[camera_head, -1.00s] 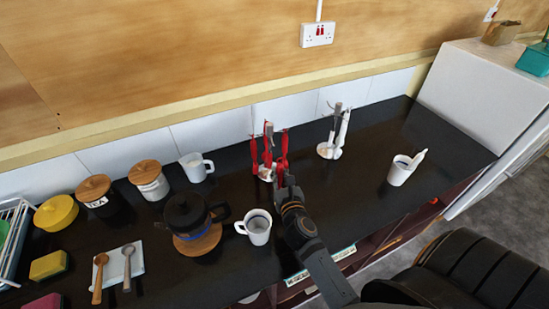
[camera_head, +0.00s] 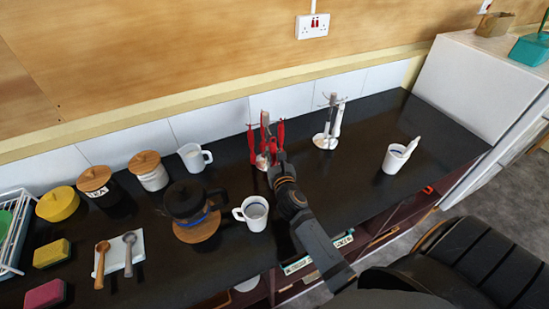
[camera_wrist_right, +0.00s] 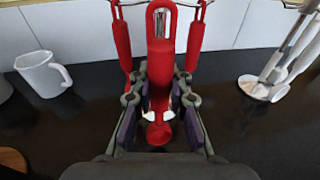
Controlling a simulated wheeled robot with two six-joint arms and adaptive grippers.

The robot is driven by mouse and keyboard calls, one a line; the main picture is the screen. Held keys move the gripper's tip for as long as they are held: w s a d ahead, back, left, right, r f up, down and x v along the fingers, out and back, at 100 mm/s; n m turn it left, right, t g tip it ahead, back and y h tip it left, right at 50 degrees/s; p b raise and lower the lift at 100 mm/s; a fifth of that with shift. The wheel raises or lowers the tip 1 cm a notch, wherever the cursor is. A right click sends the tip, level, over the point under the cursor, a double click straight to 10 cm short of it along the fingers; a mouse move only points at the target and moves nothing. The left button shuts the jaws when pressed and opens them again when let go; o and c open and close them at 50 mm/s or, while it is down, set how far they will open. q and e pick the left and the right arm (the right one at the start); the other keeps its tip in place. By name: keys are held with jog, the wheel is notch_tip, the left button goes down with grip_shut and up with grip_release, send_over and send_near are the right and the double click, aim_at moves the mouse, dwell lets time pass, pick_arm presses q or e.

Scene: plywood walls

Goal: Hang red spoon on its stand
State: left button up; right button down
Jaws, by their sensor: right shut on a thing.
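The red utensil stand (camera_head: 262,163) stands on the dark counter near the wall, with red utensils hanging around its metal post. My right gripper (camera_head: 279,158) is at the near side of this stand. In the right wrist view, the gripper (camera_wrist_right: 157,112) is shut on a red utensil, taken as the red spoon (camera_wrist_right: 162,60), held upright between the fingers. Other red utensils hang to its left (camera_wrist_right: 121,42) and right (camera_wrist_right: 195,40). I cannot tell whether the spoon's top touches a hook. My left gripper is not in view.
A second stand with white utensils (camera_head: 325,141) is to the right. A white mug (camera_head: 254,213) is close to my right arm. Bare counter lies between stand and cup.

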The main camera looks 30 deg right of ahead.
jog(key=shift+w+d+f, duration=0.1)
jog(key=shift+w, duration=0.3)
jog(key=shift+w+d, duration=0.1)
jog(key=shift+w, duration=0.15)
jog(key=shift+b+x, duration=0.3)
jog(key=shift+x, duration=0.5)
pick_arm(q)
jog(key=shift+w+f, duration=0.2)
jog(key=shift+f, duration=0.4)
pick_arm(e)
jog(key=shift+w+d+f, duration=0.15)
jog(key=shift+w+f, duration=0.25)
jog(key=shift+w, duration=0.35)
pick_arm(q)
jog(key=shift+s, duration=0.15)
pick_arm(e)
jog(key=c, duration=1.2)
grip_release()
jog(key=shift+s, duration=0.3)
jog(key=v, duration=1.1)
jog(key=shift+s, duration=0.2)
